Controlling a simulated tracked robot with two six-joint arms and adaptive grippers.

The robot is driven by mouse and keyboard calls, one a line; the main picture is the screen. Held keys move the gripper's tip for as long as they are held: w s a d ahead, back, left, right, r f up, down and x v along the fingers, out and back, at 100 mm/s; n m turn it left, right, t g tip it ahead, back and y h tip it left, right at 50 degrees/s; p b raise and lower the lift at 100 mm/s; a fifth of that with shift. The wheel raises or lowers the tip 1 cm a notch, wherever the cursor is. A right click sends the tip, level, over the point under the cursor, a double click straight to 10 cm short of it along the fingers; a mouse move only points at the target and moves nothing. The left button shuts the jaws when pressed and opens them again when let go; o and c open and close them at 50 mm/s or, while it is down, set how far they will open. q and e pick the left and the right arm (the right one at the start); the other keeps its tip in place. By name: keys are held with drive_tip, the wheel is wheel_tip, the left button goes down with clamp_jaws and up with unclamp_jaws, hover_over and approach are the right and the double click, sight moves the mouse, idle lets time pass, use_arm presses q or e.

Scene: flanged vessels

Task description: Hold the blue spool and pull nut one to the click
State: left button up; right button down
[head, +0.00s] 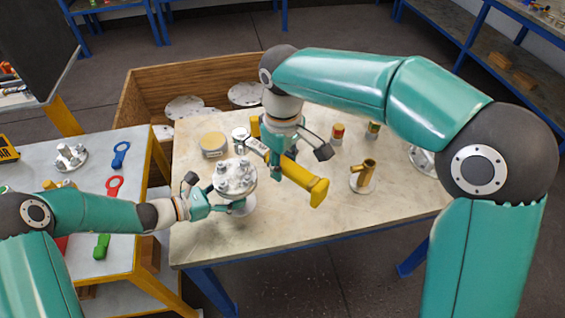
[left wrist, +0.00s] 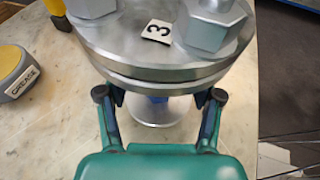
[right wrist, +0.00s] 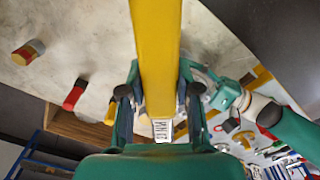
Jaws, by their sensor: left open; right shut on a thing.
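The flanged vessel (head: 236,178) stands on the worktable with several bolts and nuts on its top flange. In the left wrist view the flange (left wrist: 150,65) carries a tag reading 3 between two large nuts. Below it a bit of the blue spool (left wrist: 157,99) shows; the flange hides most of it. My left gripper (head: 220,196) is open at the vessel, its fingers (left wrist: 159,97) on either side under the flange rim. My right gripper (head: 286,152) is shut on a yellow tool (head: 306,182) above the table, right of the vessel. Nut one cannot be made out.
A grease tin (head: 213,145) stands behind the vessel. A brass fitting (head: 363,176) and small coloured containers (head: 338,132) stand to the right. A wooden crate (head: 150,95) with flanges is behind. A side table (head: 125,185) at left holds coloured tools. The table's front right is clear.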

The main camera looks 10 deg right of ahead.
use_arm(q)
drive_tip(key=v, duration=1)
drive_tip(key=shift+a+r, duration=0.1)
drive_tip(key=shift+a, duration=0.2)
drive_tip(key=shift+s+a, duration=0.2)
